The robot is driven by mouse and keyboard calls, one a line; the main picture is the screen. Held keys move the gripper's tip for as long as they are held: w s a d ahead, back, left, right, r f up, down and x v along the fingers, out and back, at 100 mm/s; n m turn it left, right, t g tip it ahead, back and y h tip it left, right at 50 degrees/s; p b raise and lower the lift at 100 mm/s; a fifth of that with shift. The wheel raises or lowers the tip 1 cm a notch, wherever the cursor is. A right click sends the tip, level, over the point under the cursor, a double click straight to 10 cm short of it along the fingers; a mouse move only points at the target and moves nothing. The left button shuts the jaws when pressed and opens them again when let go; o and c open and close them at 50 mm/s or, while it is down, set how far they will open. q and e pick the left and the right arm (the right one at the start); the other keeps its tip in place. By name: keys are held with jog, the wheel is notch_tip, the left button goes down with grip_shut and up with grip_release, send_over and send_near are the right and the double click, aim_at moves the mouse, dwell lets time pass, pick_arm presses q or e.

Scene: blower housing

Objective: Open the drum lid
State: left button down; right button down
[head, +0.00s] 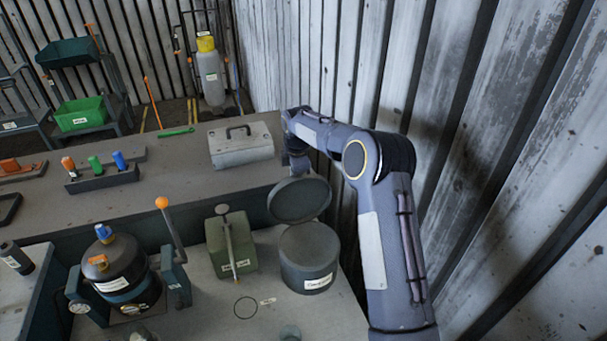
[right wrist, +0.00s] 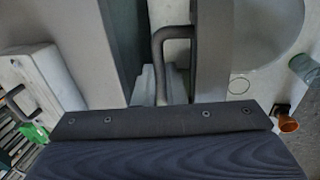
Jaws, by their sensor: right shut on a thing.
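The grey drum (head: 308,262) stands on the bench in the head view, with a white label on its front. Its round dark lid (head: 299,200) is hinged up at the back and stands tilted, clear of the rim. My right arm reaches in from the right, and my right gripper (head: 297,167) is behind the lid, its fingertips hidden there. In the right wrist view my right gripper (right wrist: 168,75) is shut on the dark bent lid handle (right wrist: 174,36) between its fingers. My left gripper is not in view.
A green can (head: 231,243) with a lever stands left of the drum. A dark round vessel (head: 118,270) with an orange-knobbed lever is further left. A grey case (head: 240,145) lies on the raised shelf behind. A corrugated wall (head: 340,60) stands close behind my right arm.

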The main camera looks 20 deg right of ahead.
jog(key=shift+w+d+f+p, duration=0.1)
jog(key=shift+w+f+p, duration=0.1)
jog(key=shift+w+f, duration=0.3)
jog(key=shift+w+d+f+p, duration=0.1)
jog(key=shift+w+f+p, duration=0.15)
jog(key=shift+w, duration=0.4)
jog(key=c, duration=1.5)
grip_release()
jog(key=shift+w, duration=0.1)
jog(key=shift+r, duration=0.15)
jog(key=b+v, duration=0.2)
jog(key=v, duration=0.5)
jog(key=shift+r, duration=0.45)
